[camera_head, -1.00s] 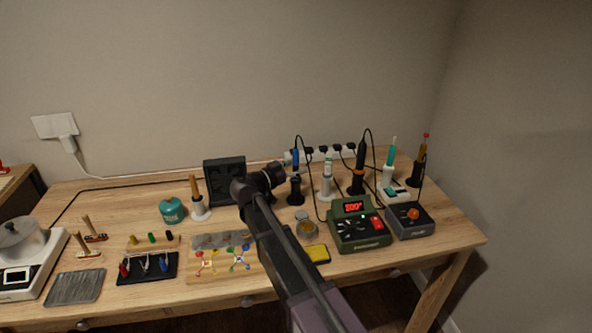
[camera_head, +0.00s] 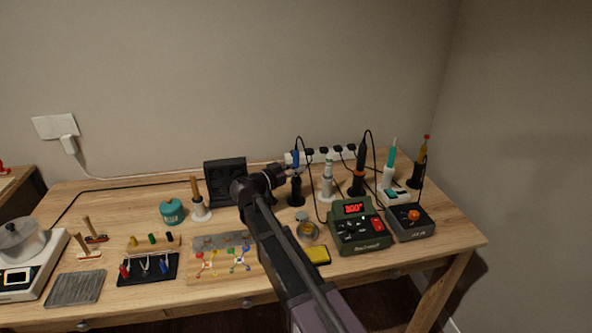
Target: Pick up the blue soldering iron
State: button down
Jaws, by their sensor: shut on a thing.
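The blue soldering iron (camera_head: 296,158) stands upright in its black stand (camera_head: 297,193) at the back of the wooden bench, with its black cable looping up from the top. My gripper (camera_head: 291,171) reaches in from the left at the height of the iron's lower handle, just above the stand. It is shut on the iron. The fingers are small in this view and partly hide the handle's lower part.
A power strip (camera_head: 300,156) lies behind. A green soldering station (camera_head: 357,226) and a yellow sponge (camera_head: 318,255) are in front. A black fan box (camera_head: 225,180) stands left.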

aim_at(296, 151)
jog(key=shift+r, duration=0.2)
notch_tip(296, 151, up, 10)
jog(key=p, duration=1)
jog(key=shift+f, duration=0.2)
jog(key=c, duration=1.2)
grip_release()
grip_shut()
jog(key=shift+r+p, duration=0.4)
jog(key=shift+r, duration=0.15)
